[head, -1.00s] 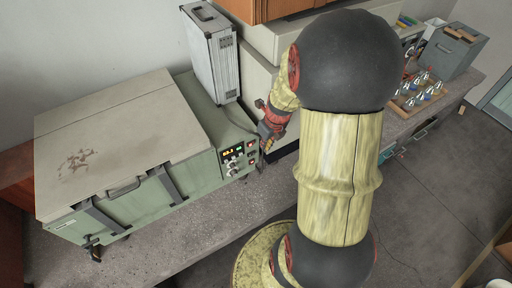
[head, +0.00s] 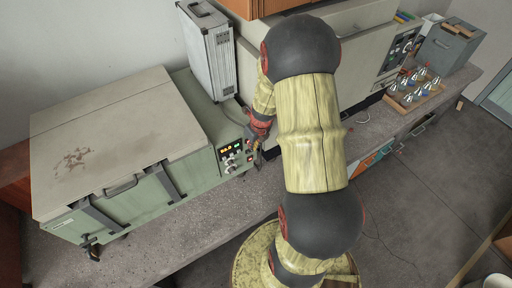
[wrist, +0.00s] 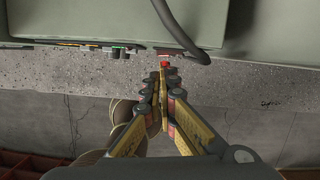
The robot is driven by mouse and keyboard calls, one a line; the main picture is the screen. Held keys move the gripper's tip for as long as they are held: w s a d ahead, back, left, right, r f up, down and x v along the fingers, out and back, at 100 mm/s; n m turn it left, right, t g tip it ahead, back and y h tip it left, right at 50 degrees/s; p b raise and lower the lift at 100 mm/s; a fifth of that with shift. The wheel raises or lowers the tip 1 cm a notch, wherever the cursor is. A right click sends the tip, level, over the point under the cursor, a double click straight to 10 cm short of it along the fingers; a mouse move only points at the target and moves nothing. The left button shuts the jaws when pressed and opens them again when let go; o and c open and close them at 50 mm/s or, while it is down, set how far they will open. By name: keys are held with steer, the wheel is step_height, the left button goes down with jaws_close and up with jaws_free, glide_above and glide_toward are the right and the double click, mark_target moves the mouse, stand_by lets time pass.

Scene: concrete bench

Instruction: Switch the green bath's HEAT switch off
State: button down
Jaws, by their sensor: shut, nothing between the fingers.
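The green bath (head: 195,185) stands on the bench at the left, with its lid down. Its control panel (head: 235,155) at the right end of its front shows lit displays, knobs and small switches. The labels are too small to read, so I cannot tell which is HEAT. My gripper (head: 255,147) is at the right edge of this panel. In the wrist view my gripper (wrist: 163,75) is shut and empty, its tips close to a red button or switch (wrist: 163,64) on the panel's edge. I cannot tell whether they touch.
A silver case (head: 208,50) stands on the green housing behind the panel. A dark cable (wrist: 185,30) hangs beside the red part. A cream unit (head: 345,60) stands to the right, then a wooden rack of flasks (head: 415,90) and a grey box (head: 450,48).

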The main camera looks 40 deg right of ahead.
stand_by(0.4)
steer(key=w+p, duration=0.1)
steer(key=p, duration=0.1)
steer(key=shift+m+p, duration=0.4)
steer(key=shift+s+d, duration=0.35)
steer(key=shift+d, duration=0.3)
